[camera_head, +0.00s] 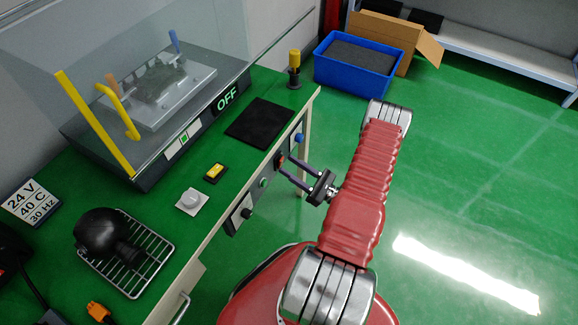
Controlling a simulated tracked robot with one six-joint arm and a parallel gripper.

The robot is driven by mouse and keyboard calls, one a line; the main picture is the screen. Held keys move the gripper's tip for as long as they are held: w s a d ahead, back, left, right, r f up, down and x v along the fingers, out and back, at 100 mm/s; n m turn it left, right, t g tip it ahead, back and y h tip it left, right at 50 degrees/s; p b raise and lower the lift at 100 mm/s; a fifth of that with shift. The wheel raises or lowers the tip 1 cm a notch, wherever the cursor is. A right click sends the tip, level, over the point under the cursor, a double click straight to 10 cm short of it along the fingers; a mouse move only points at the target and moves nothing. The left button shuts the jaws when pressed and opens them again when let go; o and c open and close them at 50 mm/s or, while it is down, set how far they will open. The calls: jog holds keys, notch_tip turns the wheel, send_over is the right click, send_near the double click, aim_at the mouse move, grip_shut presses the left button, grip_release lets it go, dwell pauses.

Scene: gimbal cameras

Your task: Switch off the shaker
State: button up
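The shaker (165,120) stands on the green bench, under a clear hood. A clamped dark part sits on its metal plate, and its front display reads "OFF" (228,98). The bench's front panel carries a blue knob (299,138), a small red-brown button (281,158), a green button (263,183) and a black knob (247,213). My gripper (283,165) reaches in from the right with its two fingers apart. The fingertips are at the panel beside the red-brown button. I cannot tell whether they touch it.
On the bench are a black mat (260,123), a yellow switch box (215,172), a white dial box (192,201), a wire rack (150,270) with a black object, and a yellow-topped post (294,68). A blue crate (357,65) stands on the floor behind. The floor at right is clear.

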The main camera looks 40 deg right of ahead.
jog(key=v, duration=1.2)
jog(key=shift+s, duration=0.2)
jog(key=shift+d, duration=0.1)
jog(key=shift+f, duration=0.15)
